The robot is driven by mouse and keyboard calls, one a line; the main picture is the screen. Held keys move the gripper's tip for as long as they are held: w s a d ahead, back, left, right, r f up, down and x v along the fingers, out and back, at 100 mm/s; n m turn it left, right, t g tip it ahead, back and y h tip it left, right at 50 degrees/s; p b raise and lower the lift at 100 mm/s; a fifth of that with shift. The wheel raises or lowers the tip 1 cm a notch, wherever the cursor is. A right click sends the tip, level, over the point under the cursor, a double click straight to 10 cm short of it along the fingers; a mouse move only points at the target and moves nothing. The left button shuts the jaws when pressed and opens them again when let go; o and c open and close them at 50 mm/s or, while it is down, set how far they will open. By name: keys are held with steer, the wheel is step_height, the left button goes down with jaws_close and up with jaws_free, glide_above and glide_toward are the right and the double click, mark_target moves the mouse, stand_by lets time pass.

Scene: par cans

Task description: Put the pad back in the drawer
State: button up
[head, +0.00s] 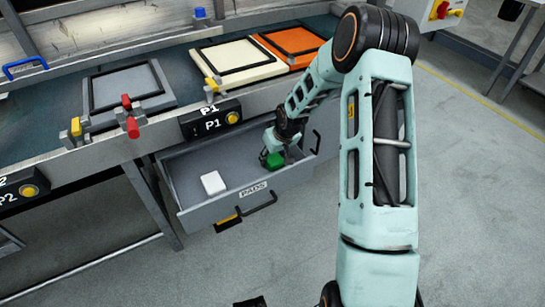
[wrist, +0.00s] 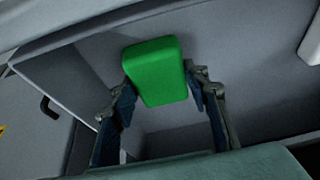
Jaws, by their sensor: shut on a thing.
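A green pad (wrist: 158,72) is between the two fingers of my gripper (wrist: 160,88) in the wrist view, with a finger against each side. In the head view the green pad (head: 274,160) shows small below my gripper (head: 272,143), inside the open drawer (head: 222,202) labelled PADS. My gripper is shut on the pad. Whether the pad touches the drawer floor cannot be told. A white pad (head: 213,183) lies on the drawer floor to the left; its edge also shows at the right of the wrist view (wrist: 312,40).
The drawer hangs under a bench with a P1 box (head: 211,120) on its front edge. Grey (head: 128,90), cream (head: 238,62) and orange (head: 292,45) framed panels lie on top. The drawer floor between the pads is clear.

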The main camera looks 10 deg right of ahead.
steer(key=shift+f, duration=0.2)
steer(key=o, duration=1)
steer(key=shift+r, duration=0.3)
steer(key=p+v, duration=0.3)
steer(key=v, duration=0.9)
steer(key=shift+p, duration=0.35)
